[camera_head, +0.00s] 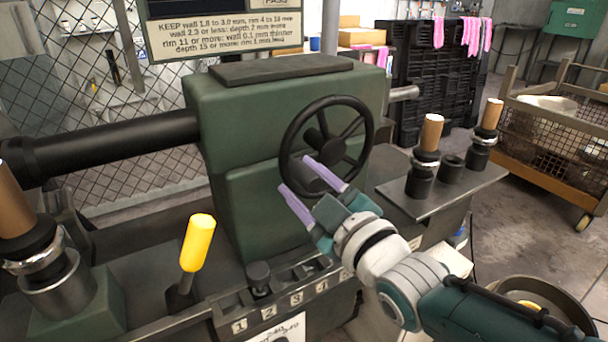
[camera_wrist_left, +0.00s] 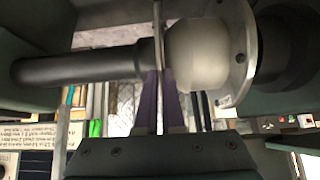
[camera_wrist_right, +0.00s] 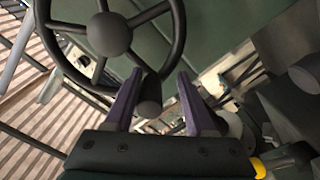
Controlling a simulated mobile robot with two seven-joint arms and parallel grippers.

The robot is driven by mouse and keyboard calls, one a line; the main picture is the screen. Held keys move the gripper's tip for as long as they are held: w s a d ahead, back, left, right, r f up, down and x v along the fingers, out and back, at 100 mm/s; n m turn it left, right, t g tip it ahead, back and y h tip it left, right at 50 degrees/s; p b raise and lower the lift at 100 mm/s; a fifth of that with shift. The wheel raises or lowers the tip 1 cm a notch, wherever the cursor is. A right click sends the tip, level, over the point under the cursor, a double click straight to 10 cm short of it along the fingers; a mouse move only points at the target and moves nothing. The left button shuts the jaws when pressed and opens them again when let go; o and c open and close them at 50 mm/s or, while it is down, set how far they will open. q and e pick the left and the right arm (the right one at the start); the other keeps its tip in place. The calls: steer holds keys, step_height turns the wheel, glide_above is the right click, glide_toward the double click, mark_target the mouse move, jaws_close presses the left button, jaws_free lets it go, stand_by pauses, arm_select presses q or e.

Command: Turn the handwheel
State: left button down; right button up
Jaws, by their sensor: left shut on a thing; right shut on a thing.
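The black spoked handwheel (camera_head: 326,148) is mounted on the front of the green machine housing (camera_head: 245,130). It also shows at the upper left of the right wrist view (camera_wrist_right: 109,35). My right gripper (camera_head: 294,174) is at the wheel's lower left rim. Its two purple fingers stand apart with the wheel's dark handle (camera_wrist_right: 149,97) between them, and it is shut on that handle. My left gripper (camera_wrist_left: 160,75) shows only in the left wrist view. Its fingers are close together on the edge of a thin metal disc (camera_wrist_left: 158,35), beside a pale rounded block (camera_wrist_left: 197,55).
A yellow-topped lever (camera_head: 198,243) stands left of my right gripper. Spinning tools with wooden ends (camera_head: 432,132) stand on a side plate (camera_head: 455,192) at the right. A black horizontal shaft (camera_head: 110,140) runs left from the housing. A wire cage cart (camera_head: 560,120) is beyond.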

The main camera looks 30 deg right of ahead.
steer(key=o, duration=0.3)
steer(key=shift+s+f, duration=0.1)
steer(key=shift+f, duration=0.1)
steer(key=shift+r, duration=0.2)
steer(key=shift+r, duration=0.1)
